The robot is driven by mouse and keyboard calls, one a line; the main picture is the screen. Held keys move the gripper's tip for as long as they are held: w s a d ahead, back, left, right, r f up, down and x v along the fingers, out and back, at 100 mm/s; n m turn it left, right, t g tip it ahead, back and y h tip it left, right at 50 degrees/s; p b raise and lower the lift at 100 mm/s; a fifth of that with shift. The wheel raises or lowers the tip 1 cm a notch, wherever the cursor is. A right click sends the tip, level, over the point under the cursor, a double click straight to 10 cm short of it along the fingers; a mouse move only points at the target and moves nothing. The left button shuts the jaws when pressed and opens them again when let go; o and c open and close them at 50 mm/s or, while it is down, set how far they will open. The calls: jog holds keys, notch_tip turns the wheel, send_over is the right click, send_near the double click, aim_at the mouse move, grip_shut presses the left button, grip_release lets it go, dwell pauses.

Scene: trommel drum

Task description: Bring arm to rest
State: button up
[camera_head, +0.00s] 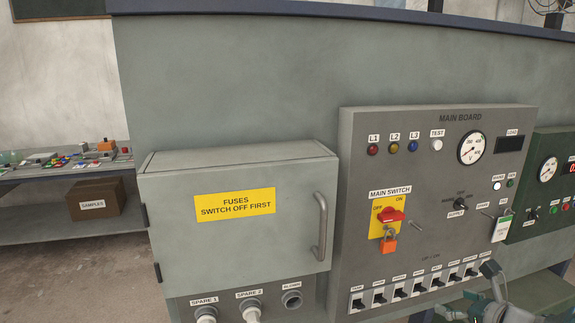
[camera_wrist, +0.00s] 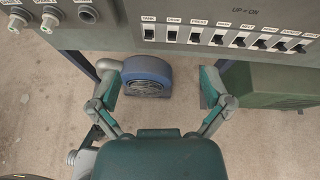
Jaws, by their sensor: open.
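My gripper (camera_wrist: 160,82) is open and empty in the wrist view, its two fingers spread wide. It is below the row of switches on the main board (camera_wrist: 190,12), with the floor beneath. In the head view only part of my arm shows, at the lower right in front of the main board (camera_head: 350,200). The rest of the arm is out of frame.
A fuse box (camera_head: 240,240) with a closed door and handle (camera_head: 320,228) is left of the board. The red main switch (camera_head: 390,215) has an orange padlock (camera_head: 389,243) below it. A blue round machine (camera_wrist: 147,77) stands beneath the board.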

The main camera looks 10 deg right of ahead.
jog(key=s+a+n+g+y, duration=0.25)
jog(key=a+n+g, duration=0.35)
jog(key=a+n, duration=1.1)
jog(key=s+a+r+n+g+h, duration=0.1)
jog(key=s+a+n+h, duration=0.3)
jog(key=s+a+n, duration=0.5)
jog(key=r+n, duration=0.1)
jog(key=n, duration=0.6)
jog(key=shift+a+r+n, duration=0.2)
jog(key=shift+r+n, duration=0.05)
jog(key=shift+n, duration=0.05)
